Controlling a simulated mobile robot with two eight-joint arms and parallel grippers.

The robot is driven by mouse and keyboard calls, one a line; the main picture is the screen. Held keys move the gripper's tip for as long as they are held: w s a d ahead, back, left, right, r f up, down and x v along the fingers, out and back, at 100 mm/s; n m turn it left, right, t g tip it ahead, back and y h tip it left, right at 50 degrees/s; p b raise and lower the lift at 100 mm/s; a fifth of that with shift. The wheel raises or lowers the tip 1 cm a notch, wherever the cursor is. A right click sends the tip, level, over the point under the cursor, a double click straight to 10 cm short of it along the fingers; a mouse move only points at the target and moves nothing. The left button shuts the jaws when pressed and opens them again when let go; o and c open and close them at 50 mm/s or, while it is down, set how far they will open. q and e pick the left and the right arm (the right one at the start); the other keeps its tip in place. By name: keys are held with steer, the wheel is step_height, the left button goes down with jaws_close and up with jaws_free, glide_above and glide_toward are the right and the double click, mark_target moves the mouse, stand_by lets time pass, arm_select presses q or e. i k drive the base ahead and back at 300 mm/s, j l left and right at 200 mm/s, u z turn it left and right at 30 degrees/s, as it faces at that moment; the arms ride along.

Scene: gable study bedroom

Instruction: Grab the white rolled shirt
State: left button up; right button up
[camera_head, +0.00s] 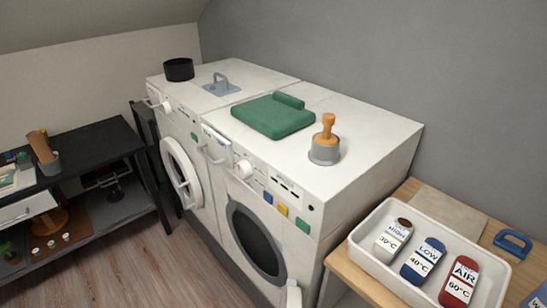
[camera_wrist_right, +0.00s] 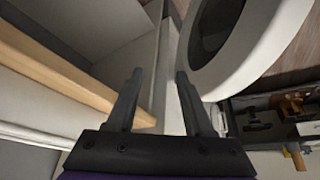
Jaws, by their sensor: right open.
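The white rolled shirt (camera_head: 393,238) lies at the left end of a white tray (camera_head: 372,270), with a dark top end and a label reading HIGH and 30°C. A blue roll (camera_head: 423,260) marked LOW 40°C and a red roll (camera_head: 460,281) marked AIR 60°C lie beside it in the same tray. My right gripper (camera_wrist_right: 158,76) shows in the right wrist view with its two fingers apart and nothing between them. The rolled shirt is not visible in that view. No gripper shows in the head view, and my left gripper is in neither view.
The tray stands on a wooden-topped table (camera_head: 365,280) beside two white washing machines (camera_head: 350,185). In the right wrist view, a wooden edge (camera_wrist_right: 60,75) lies left of the fingers and a round machine door (camera_wrist_right: 285,35) close on the right. A blue handled object (camera_head: 513,243) lies behind the tray.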

mark_target(385, 247)
steer(key=k+l+u, duration=0.35)
steer(key=k+l, duration=0.35)
steer(key=k+u, duration=0.25)
steer(key=i, duration=0.15)
